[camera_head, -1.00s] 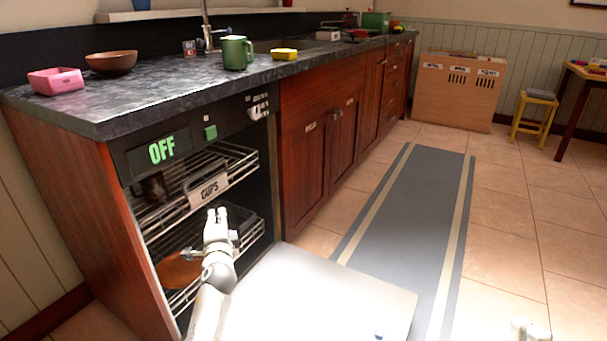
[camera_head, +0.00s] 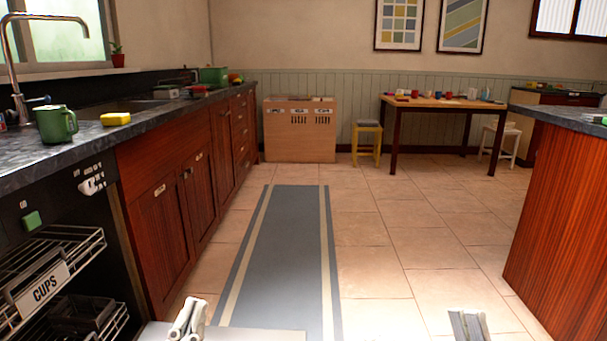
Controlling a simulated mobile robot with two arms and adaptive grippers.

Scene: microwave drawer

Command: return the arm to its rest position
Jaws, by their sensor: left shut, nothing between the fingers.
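My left gripper (camera_head: 188,318) is at the bottom edge, left of centre. It is shut and empty, in front of the pale open door (camera_head: 255,335) of the dishwasher. The gripper stands clear of the racks. The upper rack (camera_head: 75,240) carries a "CUPS" label and sits inside the dishwasher at the lower left. My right gripper (camera_head: 468,324) is partly in view at the bottom right, cut off by the frame. Its opening cannot be made out.
A dark counter (camera_head: 60,160) with a green mug (camera_head: 56,124) and yellow sponge (camera_head: 115,119) runs along the left. A grey mat (camera_head: 280,250) covers the floor ahead. A wooden island (camera_head: 560,220) stands at the right. The tiled floor between is clear.

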